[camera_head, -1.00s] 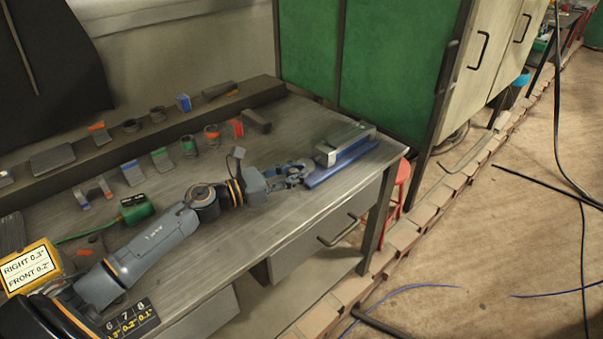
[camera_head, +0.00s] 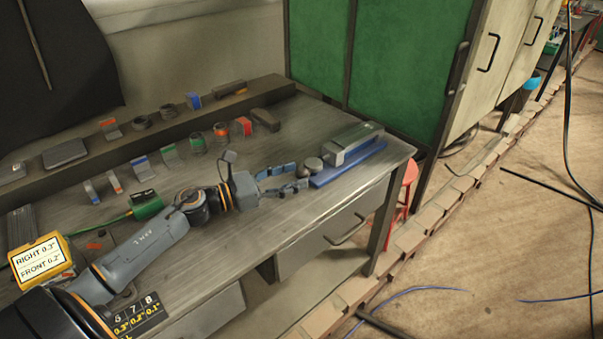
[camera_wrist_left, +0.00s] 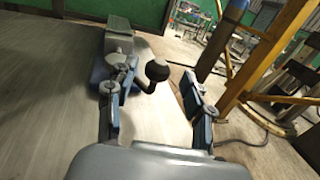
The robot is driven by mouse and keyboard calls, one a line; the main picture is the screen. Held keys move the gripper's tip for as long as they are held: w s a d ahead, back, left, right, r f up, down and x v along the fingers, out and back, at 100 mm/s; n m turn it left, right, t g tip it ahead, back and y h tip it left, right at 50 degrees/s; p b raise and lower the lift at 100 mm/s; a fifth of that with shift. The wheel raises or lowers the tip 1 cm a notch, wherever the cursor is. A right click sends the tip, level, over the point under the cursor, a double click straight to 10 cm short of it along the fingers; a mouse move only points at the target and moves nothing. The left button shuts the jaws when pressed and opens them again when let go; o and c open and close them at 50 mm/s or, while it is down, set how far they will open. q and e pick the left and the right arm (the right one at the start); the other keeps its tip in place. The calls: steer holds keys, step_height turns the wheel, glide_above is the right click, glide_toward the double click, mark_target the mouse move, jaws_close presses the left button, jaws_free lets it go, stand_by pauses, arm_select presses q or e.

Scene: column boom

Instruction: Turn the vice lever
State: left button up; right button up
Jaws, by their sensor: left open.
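The vice (camera_head: 352,143), a grey metal block on a blue base (camera_head: 350,164), sits at the right end of the workbench. Its lever has a dark round knob (camera_head: 312,163) at the vice's near-left end. My left gripper (camera_head: 299,175) is open just left of the knob, fingers pointing toward the vice. In the left wrist view the vice (camera_wrist_left: 118,40) is ahead at upper left. The knob (camera_wrist_left: 157,69) appears between the two spread fingertips; I see no finger closed on it. My right gripper is in neither view.
The workbench (camera_head: 290,222) carries several small clamps and rings along its back ledge. A green block (camera_head: 147,205) and a yellow label box (camera_head: 42,258) are at left. A green cabinet (camera_head: 405,70) stands behind the vice, a red stool (camera_head: 408,185) beside the bench.

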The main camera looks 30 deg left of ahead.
arm_select(q)
steer(key=shift+v, duration=2)
